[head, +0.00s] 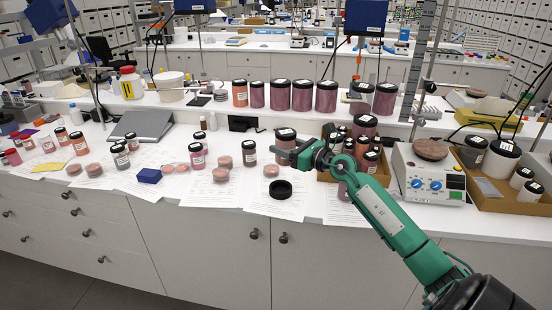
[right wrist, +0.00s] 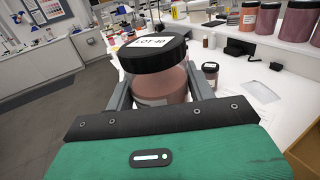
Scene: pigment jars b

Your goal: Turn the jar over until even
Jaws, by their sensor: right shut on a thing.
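The jar (head: 285,145) holds pinkish powder and has a black lid with a white label on top. My right gripper (head: 290,153) is shut around the jar's body, above the bench's front part. In the right wrist view the jar (right wrist: 165,88) stands between the two fingers, its lid (right wrist: 152,55) uppermost and marked "LOT 40". A white label shows low on its side. The lower part of the jar is hidden by my gripper. A black ring-shaped holder (head: 281,189) lies on a paper sheet below the jar. My left gripper is not in view.
Printed sheets with several jars and pink dishes (head: 221,174) cover the bench to the left. A cardboard tray of jars (head: 327,176) and a device with blue knobs (head: 428,185) stand to the right. Large jars line the raised shelf behind.

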